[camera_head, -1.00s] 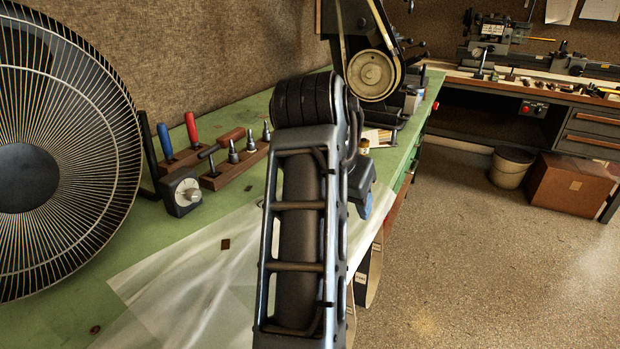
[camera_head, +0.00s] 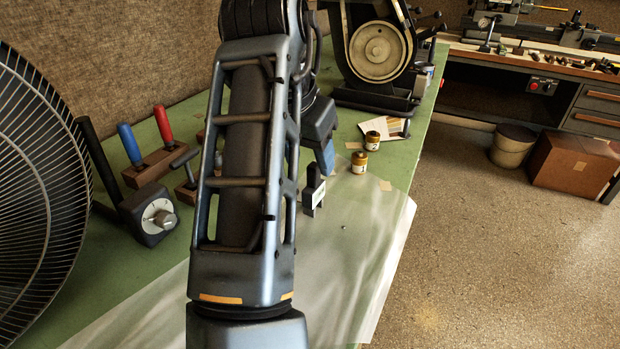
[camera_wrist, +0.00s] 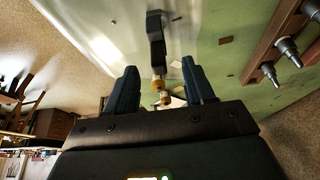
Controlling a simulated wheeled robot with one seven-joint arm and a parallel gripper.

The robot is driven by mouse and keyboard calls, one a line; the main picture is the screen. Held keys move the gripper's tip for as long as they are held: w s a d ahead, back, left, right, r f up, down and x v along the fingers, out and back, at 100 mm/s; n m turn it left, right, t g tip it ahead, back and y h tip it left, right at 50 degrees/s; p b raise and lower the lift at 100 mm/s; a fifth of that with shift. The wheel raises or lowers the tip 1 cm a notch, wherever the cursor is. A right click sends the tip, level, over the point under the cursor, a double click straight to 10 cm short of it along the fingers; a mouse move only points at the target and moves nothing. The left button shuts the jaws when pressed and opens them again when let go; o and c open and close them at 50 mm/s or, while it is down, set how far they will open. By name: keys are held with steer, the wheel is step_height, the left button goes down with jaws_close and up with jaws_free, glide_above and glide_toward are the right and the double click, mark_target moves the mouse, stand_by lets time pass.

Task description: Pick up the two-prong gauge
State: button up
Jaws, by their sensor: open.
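A small upright tool with a black handle and a pale metal lower block, which looks like the two-prong gauge (camera_head: 313,193), stands on the translucent sheet, just below my gripper in the head view. Its prongs cannot be made out. In the wrist view the gauge (camera_wrist: 157,38) shows as a dark handle with a grey block at the top, in line with the gap between my fingers. My gripper (camera_wrist: 158,68) is open, with its two blue-grey fingers apart and nothing held. In the head view my arm hides most of the gripper; only a blue finger part shows.
Two small amber jars (camera_head: 366,152) stand behind the gauge, near a card (camera_head: 385,129). A belt machine (camera_head: 378,60) stands further back. A dial block (camera_head: 153,215), handled tools in a wooden rack (camera_head: 155,168) and a large fan (camera_head: 35,190) are left. The sheet (camera_head: 350,255) is mostly bare at right.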

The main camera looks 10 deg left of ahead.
mark_target(316, 183)
steer(key=x, duration=0.7)
steer(key=shift+s+f, duration=0.15)
steer(key=shift+f, duration=0.15)
steer(key=shift+c, duration=0.2)
jaws_close()
